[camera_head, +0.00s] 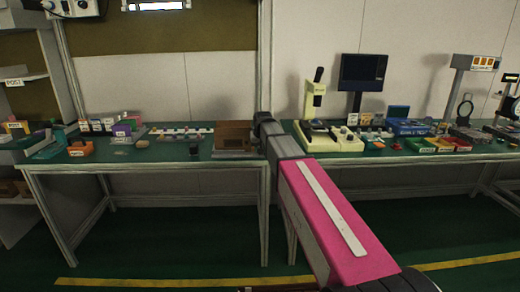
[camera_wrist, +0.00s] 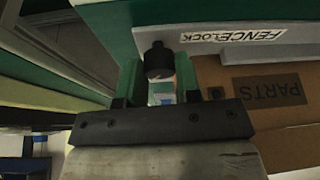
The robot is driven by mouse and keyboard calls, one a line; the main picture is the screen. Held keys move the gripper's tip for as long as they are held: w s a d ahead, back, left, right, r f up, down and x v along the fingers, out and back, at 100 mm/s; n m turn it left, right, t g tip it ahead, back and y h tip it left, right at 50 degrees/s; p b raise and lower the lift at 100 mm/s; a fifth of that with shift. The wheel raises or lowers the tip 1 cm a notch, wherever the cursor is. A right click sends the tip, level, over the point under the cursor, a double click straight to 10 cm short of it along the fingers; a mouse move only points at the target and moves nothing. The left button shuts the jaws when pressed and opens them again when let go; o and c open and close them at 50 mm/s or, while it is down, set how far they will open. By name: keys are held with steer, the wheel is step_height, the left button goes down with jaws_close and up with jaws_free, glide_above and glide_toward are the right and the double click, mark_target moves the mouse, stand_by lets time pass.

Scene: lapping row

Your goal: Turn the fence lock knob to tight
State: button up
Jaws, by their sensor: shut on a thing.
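The fence lock knob (camera_wrist: 158,60) is a black round knob on a grey rail in the wrist view, beside a white label reading FENCE LOCK (camera_wrist: 233,36). My gripper (camera_wrist: 158,80) has its two green fingers on either side of the knob and is shut on it. The knob's turn position cannot be read. In the head view my gripper is at the front edge of the green bench, mostly hidden by my own arm, and the knob cannot be made out there.
A brown box (camera_head: 236,136) stands on the bench (camera_head: 150,153) just left of my arm; cardboard marked PARTS (camera_wrist: 275,90) shows beside the knob. A cream microscope-like device (camera_head: 318,137) stands to the right. Several small bins and parts crowd both benches. The floor in front is clear.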

steer(key=m+h, duration=0.2)
steer(key=m, duration=0.4)
steer(key=shift+a, duration=0.1)
steer(key=shift+m+g+h, duration=0.3)
steer(key=shift+m, duration=0.1)
